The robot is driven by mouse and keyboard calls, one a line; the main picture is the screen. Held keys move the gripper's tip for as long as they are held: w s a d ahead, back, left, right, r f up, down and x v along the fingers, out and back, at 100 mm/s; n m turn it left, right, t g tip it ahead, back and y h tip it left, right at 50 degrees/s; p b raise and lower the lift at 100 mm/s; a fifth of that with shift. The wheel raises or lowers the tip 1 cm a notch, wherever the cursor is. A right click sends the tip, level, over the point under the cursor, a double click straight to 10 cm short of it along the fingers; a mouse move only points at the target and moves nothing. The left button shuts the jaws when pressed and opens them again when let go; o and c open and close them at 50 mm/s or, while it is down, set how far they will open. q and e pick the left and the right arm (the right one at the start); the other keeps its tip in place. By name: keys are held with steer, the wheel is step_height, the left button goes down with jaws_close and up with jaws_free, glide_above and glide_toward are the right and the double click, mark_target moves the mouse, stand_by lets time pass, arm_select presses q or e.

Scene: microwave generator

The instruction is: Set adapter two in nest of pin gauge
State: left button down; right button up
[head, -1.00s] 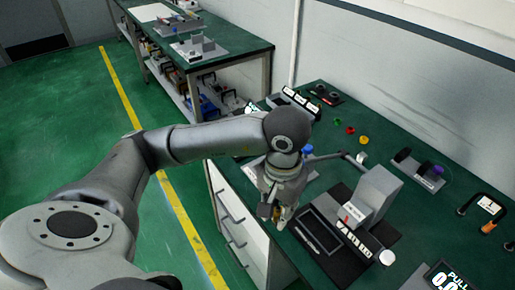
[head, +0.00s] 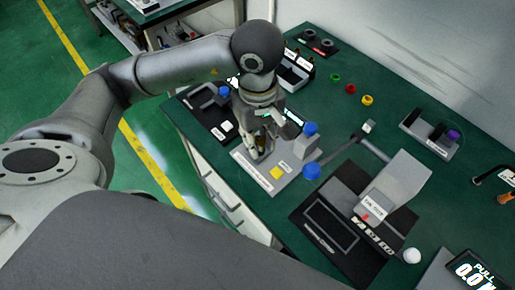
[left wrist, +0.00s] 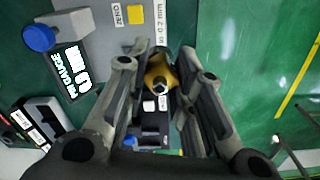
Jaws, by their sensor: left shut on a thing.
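My left gripper (head: 262,150) points down over the left part of the grey base plate (head: 246,164) of the pin gauge. It is shut on a brass-coloured adapter, which shows between the fingers in the left wrist view (left wrist: 158,76). The gauge has a blue knob (head: 311,128), a yellow button (head: 278,173) and a display, seen in the left wrist view (left wrist: 72,72). The nest is hidden behind the fingers and adapter, so I cannot tell whether the adapter touches it. My right gripper is out of view.
A black-based device (head: 325,222) with a grey head and blue-ended lever stands right of the gauge. A black tray (head: 203,108) lies to its left. Small green, red and yellow rings (head: 367,100) lie farther back. A grey stand (head: 430,135) is at the right.

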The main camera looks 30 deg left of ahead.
mark_target(277, 146)
arm_select(q)
steer(key=shift+s+d+n, duration=0.25)
steer(key=shift+n, duration=0.65)
steer(key=shift+d+n, duration=0.1)
steer(key=shift+n, duration=0.7)
steer(key=n, duration=0.3)
steer(key=s+d+n+b, duration=0.1)
steer(key=s+d+n, duration=0.1)
steer(key=n, duration=1.4)
steer(key=s+d+n+b, duration=0.2)
steer(key=n, duration=1.4)
steer(key=shift+n, duration=0.3)
steer(key=w+a+f, duration=0.2)
steer(key=w, duration=0.1)
steer(key=w+a+f+p, duration=0.1)
steer(key=w+a+f, duration=0.2)
steer(key=w+a+f+p, duration=0.1)
steer(key=w+a+f, duration=0.2)
steer(key=w, duration=0.1)
steer(key=shift+f, duration=0.15)
steer(key=shift+w+a+f, duration=0.2)
steer(key=shift+w+f, duration=0.2)
steer(key=shift+f, duration=0.15)
step_height(277, 146, down, 3)
steer(key=shift+w+a+f+p, duration=0.1)
steer(key=shift+p, duration=0.9)
steer(key=shift+f, duration=0.15)
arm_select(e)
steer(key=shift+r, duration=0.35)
